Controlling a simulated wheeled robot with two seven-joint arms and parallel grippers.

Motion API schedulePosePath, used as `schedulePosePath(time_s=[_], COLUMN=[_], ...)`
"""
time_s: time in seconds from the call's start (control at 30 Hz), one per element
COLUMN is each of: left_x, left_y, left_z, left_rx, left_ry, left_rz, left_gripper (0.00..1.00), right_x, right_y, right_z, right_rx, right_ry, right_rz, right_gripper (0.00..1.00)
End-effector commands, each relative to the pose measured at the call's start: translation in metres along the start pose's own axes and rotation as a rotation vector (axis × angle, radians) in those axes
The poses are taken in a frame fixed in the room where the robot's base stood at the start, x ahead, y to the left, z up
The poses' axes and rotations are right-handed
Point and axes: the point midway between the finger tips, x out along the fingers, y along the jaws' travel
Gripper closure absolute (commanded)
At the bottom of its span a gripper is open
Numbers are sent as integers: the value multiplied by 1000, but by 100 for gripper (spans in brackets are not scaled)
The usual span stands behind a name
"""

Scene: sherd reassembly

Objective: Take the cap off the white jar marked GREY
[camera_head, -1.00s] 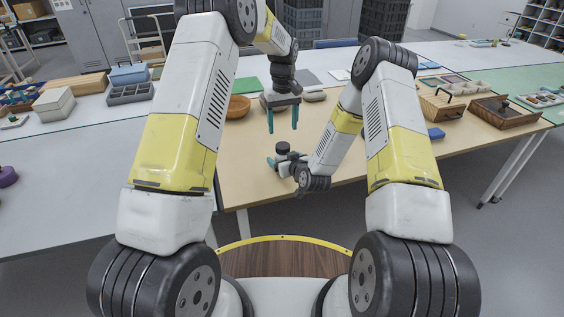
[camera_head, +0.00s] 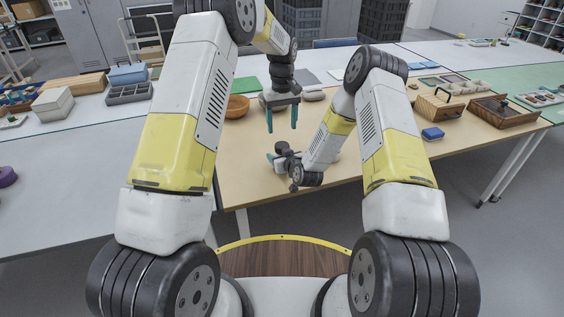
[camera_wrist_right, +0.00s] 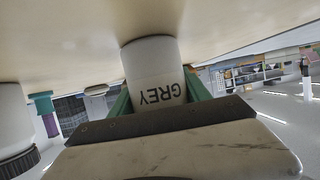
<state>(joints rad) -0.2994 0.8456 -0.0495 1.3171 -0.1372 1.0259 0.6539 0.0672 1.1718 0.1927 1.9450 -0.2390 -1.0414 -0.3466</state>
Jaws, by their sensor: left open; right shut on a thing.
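The white jar (camera_wrist_right: 150,62) marked GREY shows in the right wrist view, with its lettering upside down. My right gripper (camera_wrist_right: 160,95) is shut on it, one teal finger on each side. The jar's dark cap (camera_head: 282,147) shows in the head view; the right gripper and wrist hide most of the white body there. In the wrist view the cap is hidden behind the gripper body. My left gripper (camera_head: 282,119) is open and empty, pointing down above and behind the cap, apart from it.
A second white jar with a black ribbed cap (camera_wrist_right: 17,160) shows at the wrist view's left edge. A brown bowl (camera_head: 238,106) stands left of my left gripper. The table's (camera_head: 245,180) front left is clear.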

Motion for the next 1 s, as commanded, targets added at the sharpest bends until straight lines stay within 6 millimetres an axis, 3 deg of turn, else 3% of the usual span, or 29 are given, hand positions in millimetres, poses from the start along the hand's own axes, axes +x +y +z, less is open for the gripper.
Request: schedulePosePath(time_s=[0.27, 0.43, 1.0], left_x=[0, 0, 0], left_y=[0, 0, 0], left_z=[0, 0, 0], left_rx=[15, 180, 1406], left_ry=[0, 0, -1], left_rz=[0, 0, 0], left_gripper=[35, 35, 35], right_x=[0, 0, 0], right_y=[0, 0, 0], right_z=[0, 0, 0], right_rx=[0, 0, 0], right_ry=[0, 0, 0], right_rz=[0, 0, 0], right_gripper=[100, 100, 100])
